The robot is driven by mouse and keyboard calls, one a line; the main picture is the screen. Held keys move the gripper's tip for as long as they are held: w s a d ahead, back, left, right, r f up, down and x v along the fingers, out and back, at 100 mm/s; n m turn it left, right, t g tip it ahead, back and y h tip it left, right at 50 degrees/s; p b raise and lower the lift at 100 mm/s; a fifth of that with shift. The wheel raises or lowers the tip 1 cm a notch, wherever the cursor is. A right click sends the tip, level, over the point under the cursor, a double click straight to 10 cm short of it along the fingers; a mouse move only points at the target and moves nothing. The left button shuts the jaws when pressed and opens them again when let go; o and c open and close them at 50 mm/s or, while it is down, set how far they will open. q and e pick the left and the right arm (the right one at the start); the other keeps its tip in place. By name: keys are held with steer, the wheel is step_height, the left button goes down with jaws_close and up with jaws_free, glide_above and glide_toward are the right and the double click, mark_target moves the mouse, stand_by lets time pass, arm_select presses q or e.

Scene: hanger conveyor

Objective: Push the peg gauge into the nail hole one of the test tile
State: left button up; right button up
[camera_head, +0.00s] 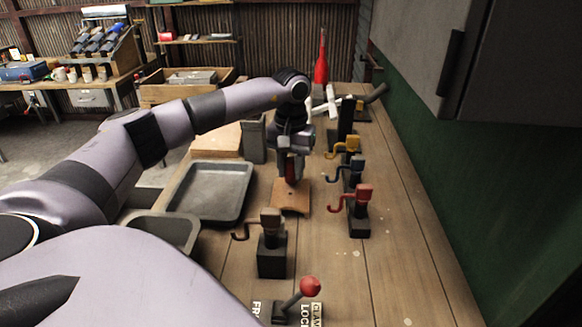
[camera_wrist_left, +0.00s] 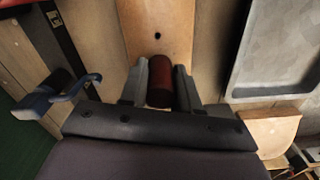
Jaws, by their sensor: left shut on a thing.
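The test tile (camera_head: 291,203) is a flat orange-brown plate on the bench, below my left gripper. In the left wrist view the tile (camera_wrist_left: 138,20) shows one small dark hole (camera_wrist_left: 157,36) ahead of the fingers. My left gripper (camera_head: 291,170) points down over the tile and is shut on the peg gauge. The peg gauge (camera_wrist_left: 160,92) is a dark red cylinder between the two grey fingers (camera_wrist_left: 160,78). Its lower tip is hidden, so I cannot tell whether it touches the tile or sits in a hole. My right gripper is not in view.
A grey tray (camera_head: 212,219) lies left of the tile. Hooks on black blocks stand to the right, including a red one (camera_head: 361,195) and a yellow one (camera_head: 350,145). A brown-topped hook (camera_head: 271,243) and a red-knobbed lever (camera_head: 309,286) stand nearer. A red bottle (camera_head: 321,65) is behind.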

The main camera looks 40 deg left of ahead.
arm_select(q)
steer(key=shift+f, duration=0.5)
steer(key=o, duration=0.7)
steer(key=shift+o, duration=0.2)
steer(key=o, duration=0.6)
steer(key=shift+r, duration=0.1)
step_height(320, 180, up, 7)
steer(key=shift+b, duration=0.6)
steer(key=shift+s, duration=0.1)
